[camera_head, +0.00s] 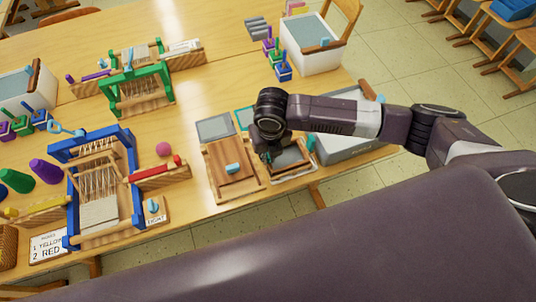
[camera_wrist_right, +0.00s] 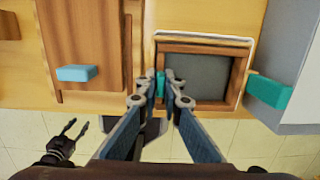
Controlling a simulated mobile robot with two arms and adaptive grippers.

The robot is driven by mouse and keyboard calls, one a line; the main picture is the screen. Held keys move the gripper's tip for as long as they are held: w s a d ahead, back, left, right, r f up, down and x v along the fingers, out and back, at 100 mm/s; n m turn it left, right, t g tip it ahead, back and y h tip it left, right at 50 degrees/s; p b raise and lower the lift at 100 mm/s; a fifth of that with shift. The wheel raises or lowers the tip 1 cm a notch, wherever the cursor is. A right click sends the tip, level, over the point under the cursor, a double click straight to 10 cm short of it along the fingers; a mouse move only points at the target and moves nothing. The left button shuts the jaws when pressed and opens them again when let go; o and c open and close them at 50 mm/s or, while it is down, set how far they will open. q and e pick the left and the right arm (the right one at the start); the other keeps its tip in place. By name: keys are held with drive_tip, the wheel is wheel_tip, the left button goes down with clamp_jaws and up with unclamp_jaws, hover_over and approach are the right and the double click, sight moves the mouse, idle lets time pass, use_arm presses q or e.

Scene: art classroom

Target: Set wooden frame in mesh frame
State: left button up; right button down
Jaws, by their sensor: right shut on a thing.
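The wooden frame (camera_wrist_right: 203,47) is a brown rectangle with teal tabs, one at its right side (camera_wrist_right: 268,92). It lies over the mesh frame, whose grey mesh (camera_wrist_right: 200,77) shows through its opening and whose pale border (camera_wrist_right: 240,42) shows around it. I cannot tell whether the two touch all round. My right gripper (camera_wrist_right: 160,84) is shut on the frame's left teal tab; in the head view the right gripper (camera_head: 270,150) partly covers the wooden frame (camera_head: 290,153). My left gripper (camera_wrist_right: 75,129) shows low in the wrist view, fingers apart and empty.
A wooden board (camera_head: 230,172) with a blue block lies left of the frames. A grey-white tub (camera_head: 350,145) stands close on their right. The table's front edge is just below. Blue (camera_head: 133,190) and green (camera_head: 165,82) looms stand further left.

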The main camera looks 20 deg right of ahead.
drive_tip(key=c, duration=2)
unclamp_jaws()
drive_tip(key=shift+r, duration=0.1)
drive_tip(key=r, duration=0.4)
drive_tip(key=s+r, duration=0.1)
drive_tip(key=r, duration=0.6)
drive_tip(key=shift+s+r, duration=0.25)
drive_tip(key=shift+r, duration=0.15)
